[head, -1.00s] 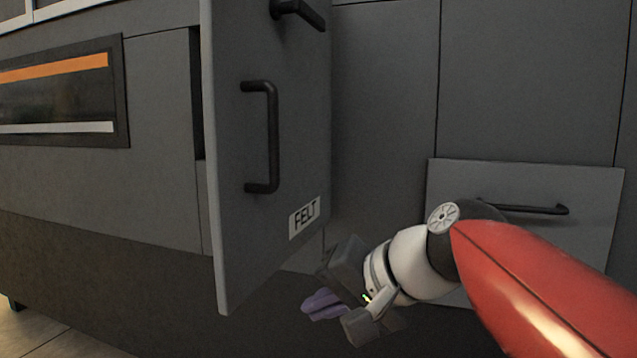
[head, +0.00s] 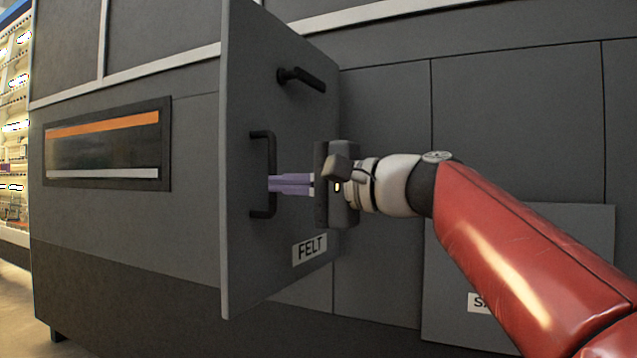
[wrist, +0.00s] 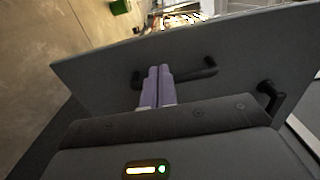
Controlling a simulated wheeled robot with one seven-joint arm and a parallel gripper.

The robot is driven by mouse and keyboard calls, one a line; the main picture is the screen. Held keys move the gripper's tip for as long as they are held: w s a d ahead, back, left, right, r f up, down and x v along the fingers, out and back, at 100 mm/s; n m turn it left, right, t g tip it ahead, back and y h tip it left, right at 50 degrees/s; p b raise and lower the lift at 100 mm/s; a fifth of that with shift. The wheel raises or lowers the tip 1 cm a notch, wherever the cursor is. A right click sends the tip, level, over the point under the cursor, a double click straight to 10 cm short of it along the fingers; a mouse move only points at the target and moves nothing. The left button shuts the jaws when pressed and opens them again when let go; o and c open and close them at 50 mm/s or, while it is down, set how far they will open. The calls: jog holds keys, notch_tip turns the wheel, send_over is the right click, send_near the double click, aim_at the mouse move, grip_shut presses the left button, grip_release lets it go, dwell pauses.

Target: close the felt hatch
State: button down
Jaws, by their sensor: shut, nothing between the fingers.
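The felt hatch (head: 235,225) is a grey panel standing open, swung out from the machine front, with a white FELT label (head: 309,249). It carries a black U-shaped handle (head: 262,146) and a black lever-like handle (head: 302,79) above it. My gripper (head: 271,184) is shut and empty, its purple fingers pointing left at the U-shaped handle. In the wrist view the fingertips (wrist: 160,70) overlap the bar of the U-shaped handle (wrist: 196,74); I cannot tell whether they touch it. The hatch panel (wrist: 105,72) spans that view.
A second labelled grey panel (head: 560,240) is at the lower right, partly behind my red arm. A dark window with an orange stripe (head: 105,131) is on the machine front at left. Open floor (wrist: 50,40) shows in the wrist view.

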aim_at(240, 183)
jog(key=shift+p+x, duration=0.3)
jog(key=shift+x, duration=2.5)
